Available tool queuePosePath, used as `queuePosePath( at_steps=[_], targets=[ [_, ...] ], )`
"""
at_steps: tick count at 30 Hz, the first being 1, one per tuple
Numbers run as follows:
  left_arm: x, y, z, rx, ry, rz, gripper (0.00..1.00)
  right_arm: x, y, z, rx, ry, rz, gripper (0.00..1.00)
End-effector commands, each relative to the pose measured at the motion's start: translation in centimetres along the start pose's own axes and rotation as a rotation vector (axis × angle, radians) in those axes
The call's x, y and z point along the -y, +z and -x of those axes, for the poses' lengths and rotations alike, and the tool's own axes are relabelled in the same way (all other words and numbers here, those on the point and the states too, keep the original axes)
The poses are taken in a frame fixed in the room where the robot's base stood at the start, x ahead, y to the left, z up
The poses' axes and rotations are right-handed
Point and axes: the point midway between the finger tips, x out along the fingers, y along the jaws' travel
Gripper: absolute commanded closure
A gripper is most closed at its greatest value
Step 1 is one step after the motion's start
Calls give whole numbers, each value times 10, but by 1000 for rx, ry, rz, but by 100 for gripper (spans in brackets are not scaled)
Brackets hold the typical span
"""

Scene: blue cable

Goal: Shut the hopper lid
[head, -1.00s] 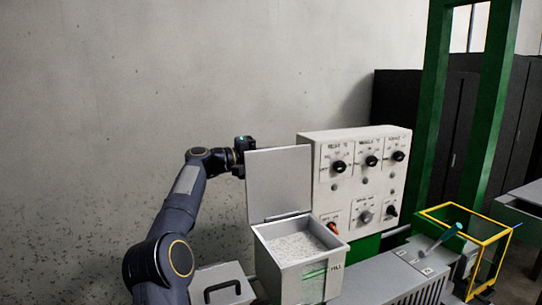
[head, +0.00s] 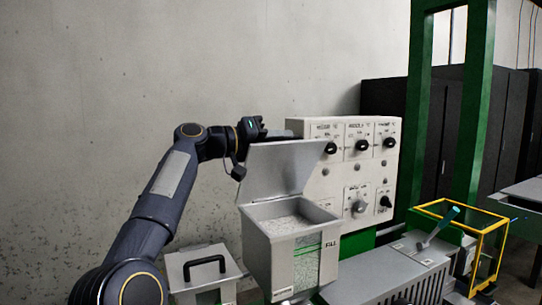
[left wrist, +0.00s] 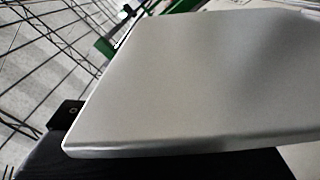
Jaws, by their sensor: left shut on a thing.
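The hopper lid (head: 282,168) is a flat grey plate hinged at the back of the hopper. It stands open at a tilt above the pale box-shaped hopper (head: 294,262), which has green markings and a FILL label. Pale granules (head: 289,225) show in the open mouth. My left gripper (head: 254,143) is at the upper left edge of the lid and is shut on it; the fingertips are partly hidden. In the left wrist view the lid (left wrist: 195,80) fills most of the picture, with a dark finger (left wrist: 68,113) at its left edge. My right gripper is not seen.
A control panel (head: 340,175) with several knobs stands right behind the hopper. A grey box with a black handle (head: 203,263) is at left. At right are a yellow frame (head: 484,231), a teal-handled tool (head: 440,229) and green posts (head: 473,120).

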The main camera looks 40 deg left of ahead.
Motion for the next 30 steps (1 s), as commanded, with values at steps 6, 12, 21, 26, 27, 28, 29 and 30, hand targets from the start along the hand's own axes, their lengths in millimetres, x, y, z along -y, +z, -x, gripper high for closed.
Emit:
queuePosePath(
  at_steps=[6,12,21,26,27,28,29,30],
  targets=[
    [-4,45,-1,3,2,-209,100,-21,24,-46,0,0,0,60],
    [-4,75,-1,4,1,-398,100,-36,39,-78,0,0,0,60],
    [3,121,0,3,2,-672,100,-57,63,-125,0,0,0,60],
    [9,140,0,3,2,-794,100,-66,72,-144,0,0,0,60],
    [10,144,0,3,1,-820,100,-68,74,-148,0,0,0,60],
    [11,147,0,3,1,-839,100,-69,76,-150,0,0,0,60],
    [12,149,0,3,1,-856,100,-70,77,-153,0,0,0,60],
    [14,152,0,3,1,-862,100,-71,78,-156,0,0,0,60]
  ],
)
